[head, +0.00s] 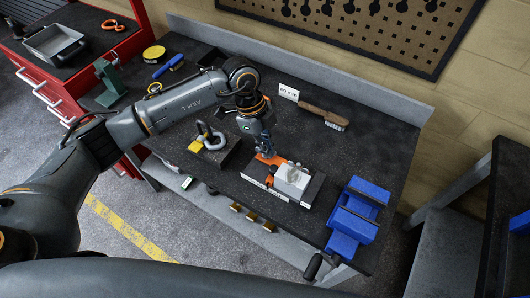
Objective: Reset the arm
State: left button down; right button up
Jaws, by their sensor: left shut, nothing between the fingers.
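My left arm comes in from the left and reaches over the dark workbench (235,204). My left gripper (267,152) points down at the middle of the bench and is shut with nothing held. Its tips are close to an orange part (271,160) beside a silver block (292,179); I cannot tell whether they touch. The block sits on a dark base with white label strips (264,186) along its front. My right gripper is not in view.
A blue vise (357,212) stands at the bench's right end. A wooden-handled brush (325,117) and a "50 mm" sign (289,92) lie behind. A red tool cabinet (50,85) stands far left.

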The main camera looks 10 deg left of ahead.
pick_arm(q)
jog(key=shift+r, duration=0.25)
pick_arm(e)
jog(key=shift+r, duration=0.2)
